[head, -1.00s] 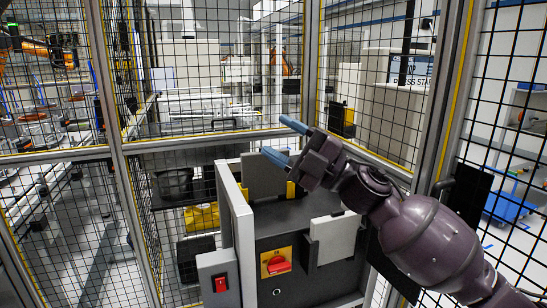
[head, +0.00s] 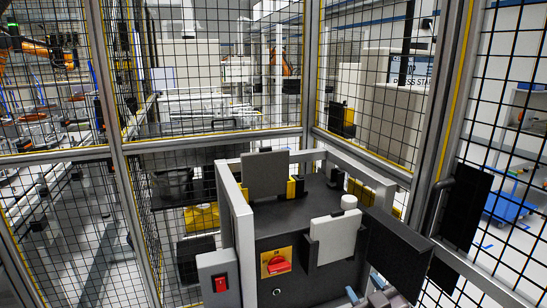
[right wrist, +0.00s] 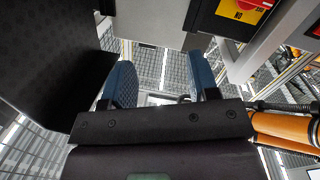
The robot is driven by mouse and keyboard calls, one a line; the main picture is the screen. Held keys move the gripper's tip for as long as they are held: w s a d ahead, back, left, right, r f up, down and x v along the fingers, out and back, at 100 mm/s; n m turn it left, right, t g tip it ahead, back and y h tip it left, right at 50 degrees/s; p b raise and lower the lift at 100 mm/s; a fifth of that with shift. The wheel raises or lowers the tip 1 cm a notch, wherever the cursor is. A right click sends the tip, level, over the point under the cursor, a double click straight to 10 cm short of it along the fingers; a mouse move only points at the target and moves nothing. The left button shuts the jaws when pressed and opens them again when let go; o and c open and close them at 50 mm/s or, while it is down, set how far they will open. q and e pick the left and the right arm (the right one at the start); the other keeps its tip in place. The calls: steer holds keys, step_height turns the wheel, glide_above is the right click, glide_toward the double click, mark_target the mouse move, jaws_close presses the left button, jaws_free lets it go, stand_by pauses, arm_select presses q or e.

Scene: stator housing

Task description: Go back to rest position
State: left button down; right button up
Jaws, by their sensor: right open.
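My right gripper (head: 364,287) shows at the bottom edge of the head view, low in front of the dark machine housing. Only its blue fingertips and a small part of the wrist are in the picture. In the right wrist view its two blue fingers (right wrist: 160,68) stand apart with nothing between them. My left gripper is in neither view.
The dark machine (head: 290,238) carries a red knob on a yellow plate (head: 276,263), and a grey box with a red switch (head: 220,283) stands beside it. A dark panel (head: 397,258) juts out right, close to my gripper. Mesh fencing (head: 215,132) surrounds the area.

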steer(key=s+d+f+m+g+h, duration=0.2)
steer(key=s+d+f, duration=0.2)
steer(key=s+f, duration=0.6)
steer(key=s+d+f+m+g+h, duration=0.2)
steer(key=s+d+f+m+g, duration=0.1)
steer(key=s+f, duration=0.8)
steer(key=s, duration=0.2)
steer(key=shift+s+d+m+g, duration=0.3)
steer(key=shift+s+d, duration=0.1)
